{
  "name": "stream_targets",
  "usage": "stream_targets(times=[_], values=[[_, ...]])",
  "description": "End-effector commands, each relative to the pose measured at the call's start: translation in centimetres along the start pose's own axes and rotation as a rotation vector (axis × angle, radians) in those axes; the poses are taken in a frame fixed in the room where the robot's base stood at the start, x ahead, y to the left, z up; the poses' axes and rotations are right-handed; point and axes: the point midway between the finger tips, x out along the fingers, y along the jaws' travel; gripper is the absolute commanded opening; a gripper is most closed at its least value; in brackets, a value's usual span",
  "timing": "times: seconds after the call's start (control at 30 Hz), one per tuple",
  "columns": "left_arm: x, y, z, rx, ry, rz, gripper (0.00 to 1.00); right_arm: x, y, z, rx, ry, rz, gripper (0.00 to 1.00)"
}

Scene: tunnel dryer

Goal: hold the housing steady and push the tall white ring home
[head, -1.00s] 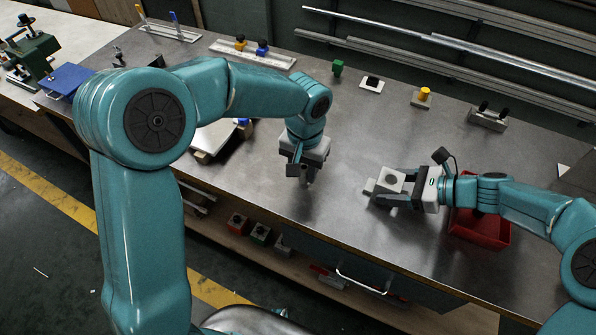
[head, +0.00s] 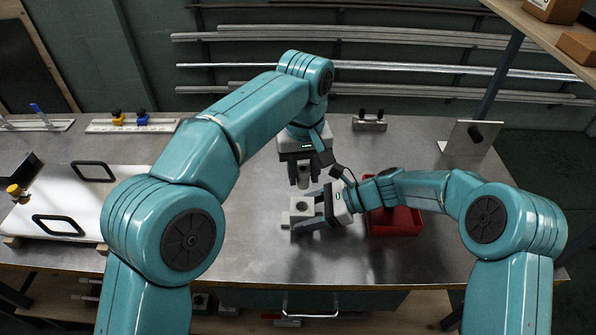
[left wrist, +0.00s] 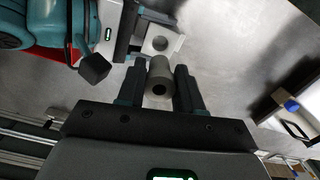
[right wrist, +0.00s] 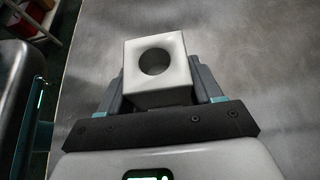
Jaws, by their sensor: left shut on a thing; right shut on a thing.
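The housing (head: 299,206) is a pale block with a round hole in its top face. My right gripper (head: 312,210) is shut on its sides, low over the bench; in the right wrist view the housing (right wrist: 157,62) sits between the fingers and its hole looks empty. My left gripper (head: 301,172) points down and is shut on the tall white ring (head: 303,178), a light grey tube. In the left wrist view the ring (left wrist: 160,78) is between the two fingers, with the housing (left wrist: 160,40) just beyond it. The ring looks apart from the housing.
A red bin (head: 400,222) stands right of the housing, behind my right wrist. A grey fixture with black knobs (head: 369,122) and an upright plate (head: 472,138) are farther back. A white board with black handles (head: 75,205) lies at left.

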Motion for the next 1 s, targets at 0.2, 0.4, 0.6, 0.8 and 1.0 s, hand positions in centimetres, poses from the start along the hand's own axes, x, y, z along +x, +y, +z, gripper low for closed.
stream_targets(times=[0.2, 0.4, 0.6, 0.8, 1.0], values=[[1.0, -0.1, 0.0, 0.002, -0.001, -0.001, 0.01, 0.0, 0.0, 0.0, 0.000, 0.000, 0.001, 0.38], [3.1, -0.1, 0.0, 0.003, -0.001, -0.002, 0.01, 0.0, 0.0, 0.0, 0.000, 0.001, 0.001, 0.38], [4.8, -0.1, 0.0, 0.003, 0.000, -0.001, 0.01, 0.0, 0.0, 0.0, 0.000, 0.001, 0.000, 0.38], [5.7, -0.1, 0.0, 0.002, 0.001, 0.000, 0.01, 0.0, 0.0, 0.0, 0.000, 0.001, 0.000, 0.38], [5.8, -0.1, 0.0, 0.002, 0.001, 0.000, 0.01, 0.0, 0.0, 0.0, 0.000, 0.001, 0.000, 0.38]])
